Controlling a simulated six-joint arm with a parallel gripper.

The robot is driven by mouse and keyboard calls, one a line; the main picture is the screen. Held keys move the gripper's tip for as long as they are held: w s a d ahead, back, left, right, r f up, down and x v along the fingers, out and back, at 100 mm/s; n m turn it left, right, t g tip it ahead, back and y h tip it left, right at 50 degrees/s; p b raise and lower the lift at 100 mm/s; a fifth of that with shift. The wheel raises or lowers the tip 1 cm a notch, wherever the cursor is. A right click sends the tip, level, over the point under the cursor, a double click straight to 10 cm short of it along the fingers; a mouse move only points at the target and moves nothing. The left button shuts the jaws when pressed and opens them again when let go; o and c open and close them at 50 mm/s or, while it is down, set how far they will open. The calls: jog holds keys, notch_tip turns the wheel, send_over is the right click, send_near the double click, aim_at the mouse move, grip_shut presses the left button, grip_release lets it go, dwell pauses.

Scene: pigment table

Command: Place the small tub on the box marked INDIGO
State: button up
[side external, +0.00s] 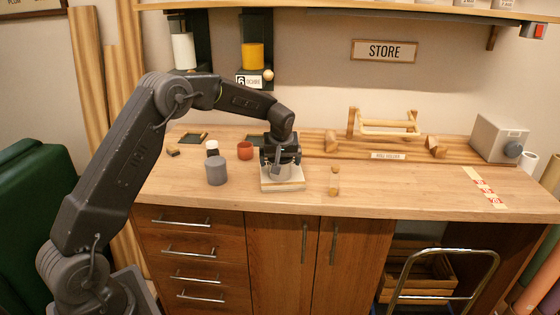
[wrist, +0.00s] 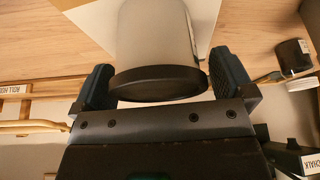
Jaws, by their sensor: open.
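The small tub (wrist: 160,45), pale grey with a dark lid, stands between the two fingers of my gripper (wrist: 163,85) in the wrist view. The fingers are open on either side of it; a narrow gap shows beside the lid. Under the tub is a pale, low box (side external: 283,184), whose white top also shows in the wrist view (wrist: 207,12). In the side view my gripper (side external: 279,160) is low over this box and hides most of the tub. I cannot read any INDIGO marking on the box.
A small wooden piece (side external: 334,181) is to the right. A wooden roll holder (side external: 385,128) is at the back. The front right counter is mostly clear.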

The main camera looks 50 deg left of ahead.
jog(key=s+d+r+m+t, duration=0.1)
jog(key=s+d+r+m, duration=0.1)
jog(key=s+d+r, duration=0.5)
jog(key=s+d+r+m, duration=0.1)
jog(key=s+d+r, duration=0.25)
jog(key=r, duration=0.65)
jog(key=s+d+f+m+t+h, duration=0.1)
jog(key=s+d+m, duration=0.3)
jog(key=s, duration=0.8)
jog(key=s+d+f+m+t+h, duration=0.1)
jog(key=s+d, duration=0.4)
jog(key=s, duration=0.8)
jog(key=f+m+h, duration=0.1)
jog(key=m, duration=0.1)
jog(key=shift+d+m+h, duration=0.3)
jog(key=shift+d+m, duration=0.05)
jog(key=shift+m, duration=0.05)
